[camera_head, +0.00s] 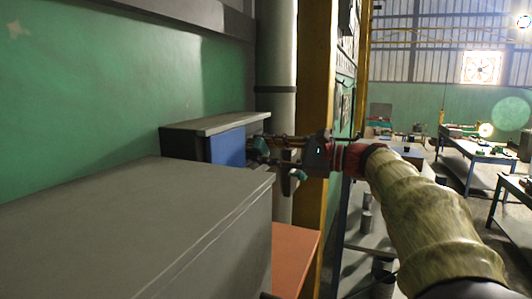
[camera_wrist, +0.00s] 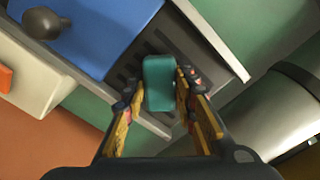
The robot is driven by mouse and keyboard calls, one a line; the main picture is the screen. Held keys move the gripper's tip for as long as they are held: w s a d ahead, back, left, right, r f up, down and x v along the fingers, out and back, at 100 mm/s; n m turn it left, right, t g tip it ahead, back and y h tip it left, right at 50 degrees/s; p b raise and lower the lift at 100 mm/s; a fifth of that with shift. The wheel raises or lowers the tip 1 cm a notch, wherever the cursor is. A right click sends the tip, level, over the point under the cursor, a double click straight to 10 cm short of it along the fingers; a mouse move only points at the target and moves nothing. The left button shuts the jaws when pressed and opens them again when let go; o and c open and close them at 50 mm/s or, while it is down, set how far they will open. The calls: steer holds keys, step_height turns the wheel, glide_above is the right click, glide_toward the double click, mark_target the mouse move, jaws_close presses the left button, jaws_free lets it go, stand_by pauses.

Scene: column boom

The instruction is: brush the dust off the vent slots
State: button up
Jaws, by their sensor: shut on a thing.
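Dust is not discernible.
A round dark knob (camera_wrist: 45,23) sticks out from the blue panel. A large grey cabinet (camera_head: 140,220) stands in the foreground, with an orange surface (camera_head: 292,250) beside it. A grey column (camera_head: 276,90) and a yellow post (camera_head: 316,80) stand close to my gripper. Workbenches (camera_head: 470,150) are far right.

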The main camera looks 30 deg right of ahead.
mark_target(270, 152)
steer(key=shift+w+d+f+p, duration=0.4)
steer(key=shift+w+d, duration=0.35)
steer(key=shift+d, duration=0.2)
steer(key=shift+w+d+f+p, duration=0.25)
steer(key=shift+w+d+f, duration=0.15)
steer(key=shift+w+d, duration=0.45)
steer(key=shift+s, duration=0.1)
steer(key=shift+v, duration=2.9)
steer(key=v, duration=0.3)
